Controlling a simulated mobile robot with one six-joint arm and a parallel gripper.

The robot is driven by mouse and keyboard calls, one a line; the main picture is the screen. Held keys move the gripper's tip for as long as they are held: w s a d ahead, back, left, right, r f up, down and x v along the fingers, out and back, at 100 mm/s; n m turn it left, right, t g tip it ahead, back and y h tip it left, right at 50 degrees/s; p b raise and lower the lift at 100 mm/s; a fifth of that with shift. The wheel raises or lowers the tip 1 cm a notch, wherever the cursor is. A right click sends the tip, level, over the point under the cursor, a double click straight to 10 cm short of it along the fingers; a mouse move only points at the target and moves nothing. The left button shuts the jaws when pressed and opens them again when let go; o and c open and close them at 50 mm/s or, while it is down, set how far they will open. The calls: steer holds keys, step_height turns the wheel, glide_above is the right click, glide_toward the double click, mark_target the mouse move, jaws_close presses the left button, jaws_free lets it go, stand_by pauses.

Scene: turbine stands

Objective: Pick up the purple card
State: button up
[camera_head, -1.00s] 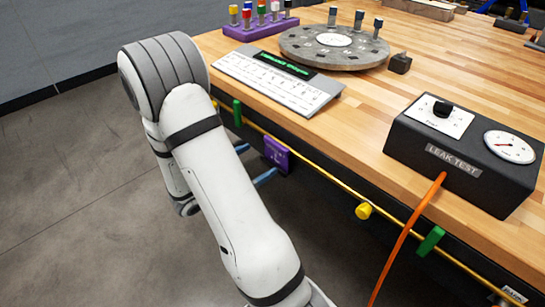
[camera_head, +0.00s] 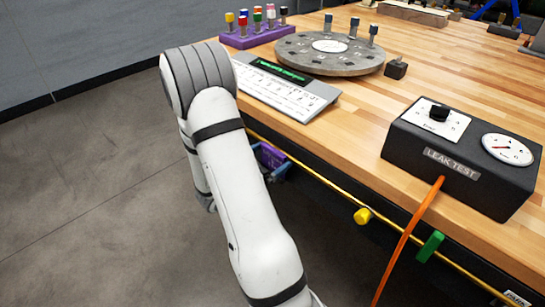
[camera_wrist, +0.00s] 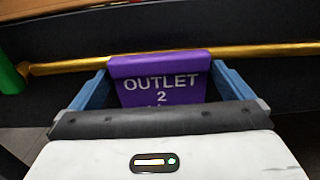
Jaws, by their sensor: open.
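The purple card (camera_wrist: 160,80) hangs on the yellow rail (camera_wrist: 275,50) and reads "OUTLET 2" in the wrist view. My gripper (camera_wrist: 160,85) is open, with one blue finger on each side of the card. A small gap shows between the card and the left finger, and the right finger is close to the card's right edge. The lower part of the card is hidden behind my gripper body. In the head view the card (camera_head: 268,157) shows below the bench edge, partly behind my arm, with a blue finger near it.
A green tag (camera_wrist: 10,75) hangs at the left in the wrist view. An orange hose (camera_head: 405,240) drops from the black leak-test box (camera_head: 400,150) on the wooden bench.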

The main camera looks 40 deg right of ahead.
steer(key=c, duration=0.7)
steer(key=shift+r, duration=0.1)
